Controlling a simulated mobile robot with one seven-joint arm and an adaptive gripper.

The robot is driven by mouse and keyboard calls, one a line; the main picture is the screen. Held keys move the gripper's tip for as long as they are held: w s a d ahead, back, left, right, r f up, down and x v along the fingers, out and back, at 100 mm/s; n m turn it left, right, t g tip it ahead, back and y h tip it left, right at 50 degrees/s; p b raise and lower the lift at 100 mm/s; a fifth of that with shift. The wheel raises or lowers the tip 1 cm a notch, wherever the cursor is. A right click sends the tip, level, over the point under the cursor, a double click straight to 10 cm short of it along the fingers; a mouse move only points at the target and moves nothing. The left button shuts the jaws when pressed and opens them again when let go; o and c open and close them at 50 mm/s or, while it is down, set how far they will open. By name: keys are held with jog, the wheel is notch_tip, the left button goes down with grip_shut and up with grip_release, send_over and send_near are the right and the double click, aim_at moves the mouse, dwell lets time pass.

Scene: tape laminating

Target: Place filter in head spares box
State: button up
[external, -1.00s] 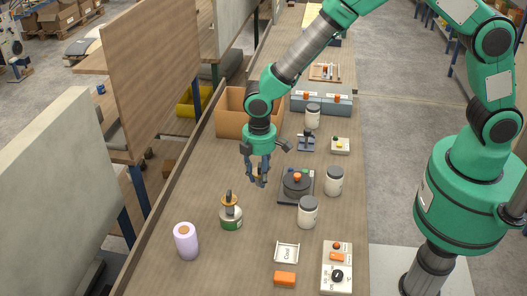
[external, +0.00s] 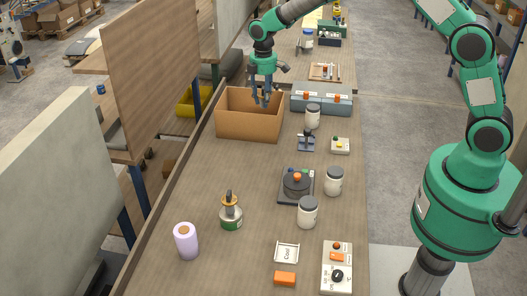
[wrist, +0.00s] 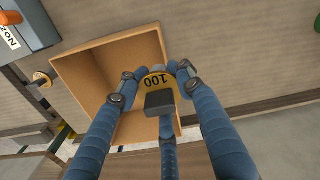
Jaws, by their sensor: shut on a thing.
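My gripper (external: 264,98) hangs over the back right part of an open brown cardboard box (external: 248,128). In the wrist view, its blue fingers (wrist: 157,84) are closed around the filter, a small part with a yellow face marked "100" (wrist: 157,79). A dark block covers the filter's lower part. The cardboard box also shows in the wrist view (wrist: 85,68), below and behind the fingers, and its visible floor looks empty. I cannot read any label on this box. In the external view the filter is hidden among the fingers.
A blue-grey case (external: 321,108) with orange knobs stands right of the box; its label shows part of a word in the wrist view. The table between box and lilac roll (external: 186,241) is mostly clear.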

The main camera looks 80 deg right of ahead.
jog(key=s+d+r, duration=0.2)
jog(key=d, duration=0.7)
jog(key=shift+b, duration=0.35)
notch_tip(320, 180, down, 14)
jog(key=shift+b, duration=0.75)
jog(key=shift+f, duration=1.95)
jog(key=shift+f+b, duration=0.15)
jog(key=shift+b, duration=0.15)
jog(key=o, duration=1.3)
